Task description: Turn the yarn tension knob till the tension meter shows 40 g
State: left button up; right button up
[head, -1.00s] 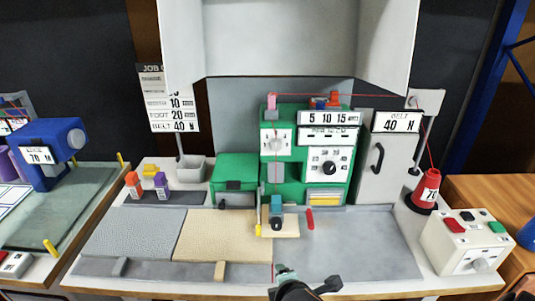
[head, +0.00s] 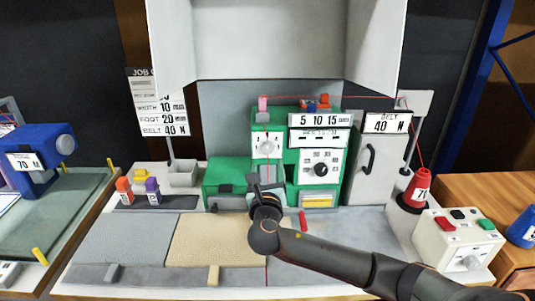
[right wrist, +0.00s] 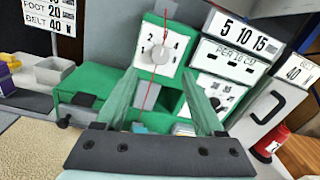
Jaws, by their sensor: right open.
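A round grey knob (head: 267,147) is on a numbered white dial plate on the upper left of the green machine (head: 225,167). In the right wrist view the knob (right wrist: 160,53) shows beyond my fingers, with red yarn running down across it. My right gripper (head: 264,183) is open below and in front of the knob, apart from it. Its two fingers (right wrist: 158,90) point at the machine with nothing seen held between them. I cannot make out a meter reading in grams. My left gripper is not in view.
A white cabinet (head: 365,175) with a "BELT 40 N" sign (head: 388,122) stands right of the machine. A red yarn cone (head: 420,186) and a button box (head: 459,241) are farther right. A grey mat (head: 125,240) and beige mat (head: 205,240) lie in front.

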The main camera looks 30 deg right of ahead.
aim_at(267, 151)
jog(key=x, duration=0.7)
jog(key=shift+w+d, duration=0.25)
jog(key=shift+w, duration=0.1)
grip_shut()
